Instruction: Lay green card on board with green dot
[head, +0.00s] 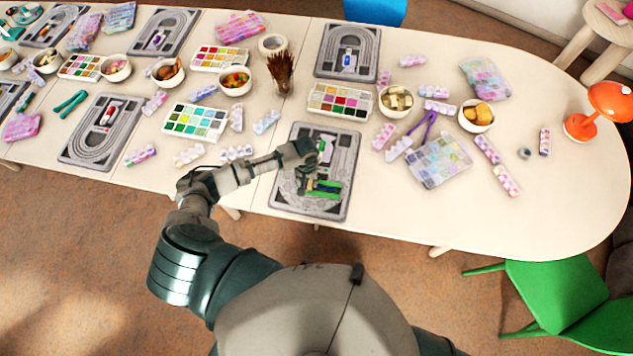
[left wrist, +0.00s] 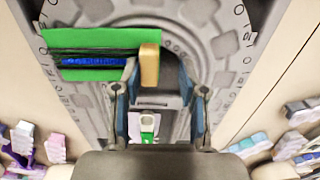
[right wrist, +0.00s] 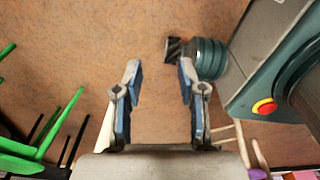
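A green card (head: 328,193) with a dark and blue strip lies over the near part of the grey bead board (head: 345,205). The card shows larger in the left wrist view (left wrist: 100,40), with a tan block (left wrist: 149,66) at its right end. A small white-and-green piece (left wrist: 147,124) sits in the middle of the board; I cannot tell whether it bears the dot. My left gripper (left wrist: 162,85) is over the board, fingers apart, its left fingertip by the card's right edge. Contact is unclear. My right gripper (right wrist: 158,75) is open and empty above the floor.
Other grey boards (head: 347,50) lie along the table, with paint trays (head: 340,101), bowls (head: 396,102) and bead boxes (head: 438,160) around. A brush pot (head: 281,75) stands behind the board. The table's front edge runs close to the board. Clear tabletop lies at the right.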

